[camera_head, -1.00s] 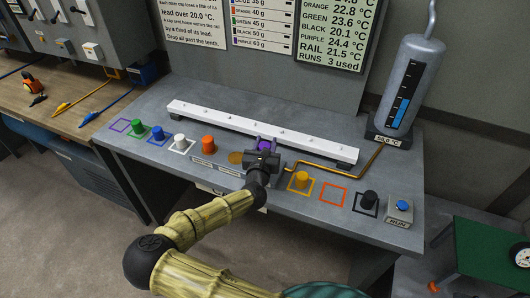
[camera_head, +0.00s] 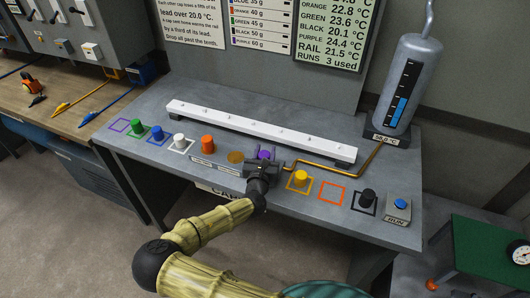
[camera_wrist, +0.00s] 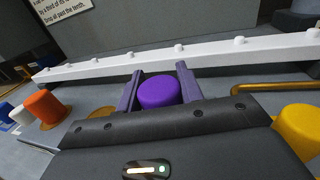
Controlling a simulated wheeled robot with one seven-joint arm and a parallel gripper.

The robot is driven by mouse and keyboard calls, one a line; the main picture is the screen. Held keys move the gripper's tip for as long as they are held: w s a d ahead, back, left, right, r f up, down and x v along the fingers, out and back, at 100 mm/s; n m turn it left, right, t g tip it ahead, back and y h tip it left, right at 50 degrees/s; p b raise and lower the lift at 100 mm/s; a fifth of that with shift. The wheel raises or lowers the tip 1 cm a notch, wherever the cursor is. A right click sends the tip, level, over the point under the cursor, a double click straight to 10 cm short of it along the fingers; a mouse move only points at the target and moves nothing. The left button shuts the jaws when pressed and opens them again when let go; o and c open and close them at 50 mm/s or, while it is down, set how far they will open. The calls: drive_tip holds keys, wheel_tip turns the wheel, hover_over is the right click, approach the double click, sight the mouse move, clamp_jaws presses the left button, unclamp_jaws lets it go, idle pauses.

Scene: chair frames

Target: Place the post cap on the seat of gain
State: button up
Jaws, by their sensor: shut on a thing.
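My gripper (camera_head: 265,160) is shut on a purple cap (camera_head: 266,151) at the bench's middle, in front of the white rail (camera_head: 250,128). In the wrist view the purple cap (camera_wrist: 159,92) sits upright between the two fingers. Whether it touches the bench is hidden. A round gold spot (camera_head: 236,157) lies just left of my gripper, with small unreadable labels in front of it. Other caps stand along the bench: green (camera_head: 138,132), blue (camera_head: 157,132), white (camera_head: 180,141), orange (camera_head: 207,145), yellow (camera_head: 300,178) and black (camera_head: 368,197). I cannot tell which spot is the seat of gain.
An empty orange square (camera_head: 331,193) lies right of the yellow cap, and an empty purple square (camera_head: 119,125) lies at far left. A copper pipe (camera_head: 325,168) runs to a gauge tank (camera_head: 408,85). A RUN button box (camera_head: 398,209) stands at right. Boards with text hang behind.

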drive_tip(key=o, duration=1)
drive_tip(key=shift+r+p, duration=0.2)
drive_tip(key=shift+p, duration=0.15)
drive_tip(key=s+b, duration=0.1)
drive_tip(key=s, duration=0.3)
drive_tip(key=s+a+b, duration=0.1)
drive_tip(key=s, duration=0.3)
drive_tip(key=s+b, duration=0.1)
drive_tip(key=s, duration=0.2)
drive_tip(key=shift+s+a+f, duration=0.1)
drive_tip(key=shift+s+a, duration=0.15)
drive_tip(key=shift+s, duration=0.15)
